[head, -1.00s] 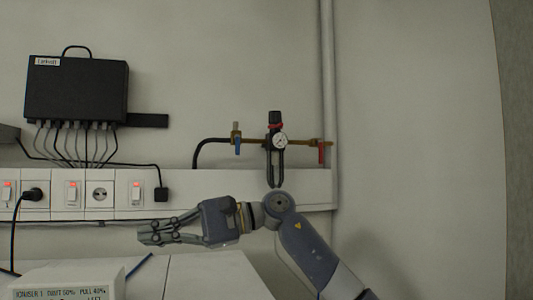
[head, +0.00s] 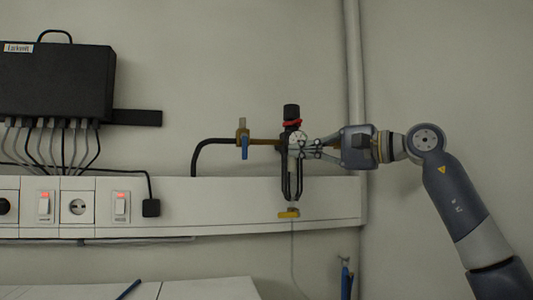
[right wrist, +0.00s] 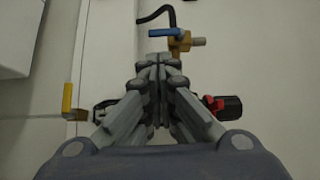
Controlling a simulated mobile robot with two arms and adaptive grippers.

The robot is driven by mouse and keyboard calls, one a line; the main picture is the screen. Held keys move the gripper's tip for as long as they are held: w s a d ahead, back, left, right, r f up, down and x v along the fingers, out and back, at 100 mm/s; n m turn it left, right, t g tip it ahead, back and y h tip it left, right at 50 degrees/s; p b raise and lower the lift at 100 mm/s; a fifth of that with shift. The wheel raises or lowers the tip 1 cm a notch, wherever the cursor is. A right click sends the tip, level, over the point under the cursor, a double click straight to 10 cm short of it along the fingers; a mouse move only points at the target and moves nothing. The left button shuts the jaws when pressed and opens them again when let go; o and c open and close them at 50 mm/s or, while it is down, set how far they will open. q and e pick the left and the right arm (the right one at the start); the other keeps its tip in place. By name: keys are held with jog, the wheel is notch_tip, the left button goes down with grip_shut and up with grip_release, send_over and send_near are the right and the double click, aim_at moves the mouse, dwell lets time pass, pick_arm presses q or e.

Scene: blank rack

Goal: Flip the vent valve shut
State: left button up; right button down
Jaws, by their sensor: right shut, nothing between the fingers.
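A brass line runs along the wall to a black regulator (head: 291,115) with a red ring. Left of it, a brass valve with a blue lever (head: 245,148) hangs lever-down, with a short stub on top; it also shows in the right wrist view (right wrist: 168,32). A yellow lever (head: 289,214) sits sideways below the regulator bowl, and it shows at the left of the wrist view (right wrist: 67,97). My right gripper (head: 293,148) is shut and empty, pointing left in front of the gauge. Contact cannot be told. The red lever seen earlier is hidden behind it. My left gripper is not in view.
A black box with cables (head: 60,80) hangs at the upper left. A white trunking (head: 240,200) with switches and sockets runs below the line. A vertical grey pipe (head: 353,60) stands behind my right arm. A blue-topped item (head: 346,275) is low by the pipe.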

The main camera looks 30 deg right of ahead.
aim_at(244, 146)
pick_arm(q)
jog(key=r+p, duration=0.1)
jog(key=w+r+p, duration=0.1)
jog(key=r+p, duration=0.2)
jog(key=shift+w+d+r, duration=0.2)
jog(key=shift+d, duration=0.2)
pick_arm(e)
jog(key=x, duration=1)
jog(key=shift+w+d+f, duration=0.15)
jog(key=shift+w+d, duration=0.05)
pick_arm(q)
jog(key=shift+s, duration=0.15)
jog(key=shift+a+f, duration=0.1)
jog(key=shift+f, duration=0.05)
